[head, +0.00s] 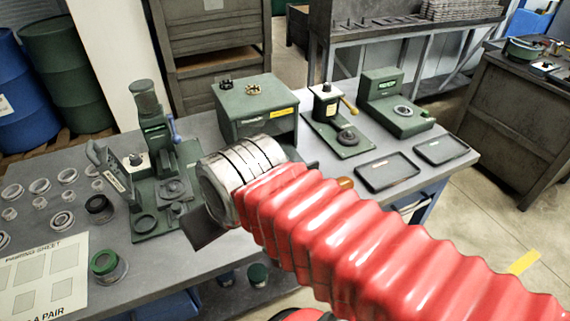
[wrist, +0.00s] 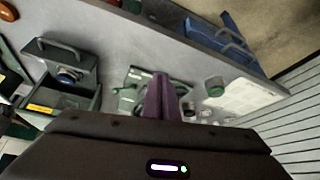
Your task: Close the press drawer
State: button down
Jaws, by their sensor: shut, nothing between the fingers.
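A green box (head: 255,105) with a yellow label stands at the back middle of the bench in the head view. In the wrist view its drawer (wrist: 58,62) is pulled out at the left, with a bar handle on its front and a round blue and pale piece in it. In the head view my arm hides most of the drawer. My gripper (wrist: 162,80) shows as shut purplish fingers in the middle of the wrist view, empty and apart from the drawer, which lies to their left. In the head view the fingertips are hidden by my wrist.
A green lever press (head: 155,150) stands left of my wrist. Rings and a paper sheet (head: 45,280) lie at the left. A green fixture (head: 340,130) and dark trays (head: 388,171) are at the right. The bench's front edge runs below my arm.

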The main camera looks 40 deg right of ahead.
jog(key=w+d+f+m, duration=0.2)
jog(key=w+d+m, duration=0.6)
jog(key=d+m, duration=0.3)
jog(key=w+d+f+m+h, duration=0.1)
jog(key=d+m, duration=0.4)
jog(key=d, duration=0.3)
jog(key=w+d+f+m+t, duration=0.1)
jog(key=d+f+m, duration=0.1)
jog(key=d+m, duration=0.3)
jog(key=d, duration=0.4)
jog(key=shift+h, duration=0.4)
jog(key=shift+x, duration=5)
jog(key=shift+d, duration=0.1)
